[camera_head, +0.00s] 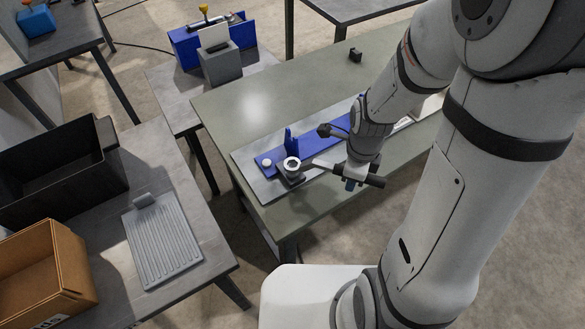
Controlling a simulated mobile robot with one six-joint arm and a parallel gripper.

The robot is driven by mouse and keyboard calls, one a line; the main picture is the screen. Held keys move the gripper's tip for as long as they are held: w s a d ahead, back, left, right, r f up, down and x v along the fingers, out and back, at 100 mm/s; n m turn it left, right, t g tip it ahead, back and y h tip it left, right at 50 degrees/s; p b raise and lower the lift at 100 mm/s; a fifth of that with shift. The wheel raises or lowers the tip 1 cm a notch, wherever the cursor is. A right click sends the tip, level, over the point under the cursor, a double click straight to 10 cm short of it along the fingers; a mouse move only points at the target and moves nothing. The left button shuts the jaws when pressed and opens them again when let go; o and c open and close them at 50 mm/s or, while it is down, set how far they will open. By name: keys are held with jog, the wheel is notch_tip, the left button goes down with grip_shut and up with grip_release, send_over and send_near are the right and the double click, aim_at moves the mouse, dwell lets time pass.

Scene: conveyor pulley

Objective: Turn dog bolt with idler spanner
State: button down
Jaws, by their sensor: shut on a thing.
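My gripper (360,174) is above the right part of the green-grey bench, seen from behind and above. It is shut on a pale metal bar (326,164), which looks like the idler spanner. The bar's free end points left toward a dark block with a light ring (291,164) on the bench fixture. I cannot tell whether the bar touches the block. A blue upright bracket (290,141) stands just behind the ring. I cannot make out the dog bolt for certain. My arm hides the fixture's right part.
The fixture's blue rail (320,130) lies on a grey plate on the bench (235,105). A small black block (355,55) sits at the back. A side table at left holds a black bin (60,172), a cardboard box (45,270) and a ribbed grey tray (163,242). The bench's back left is clear.

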jog(key=shift+r+p, duration=3.3)
jog(key=shift+r, duration=1.05)
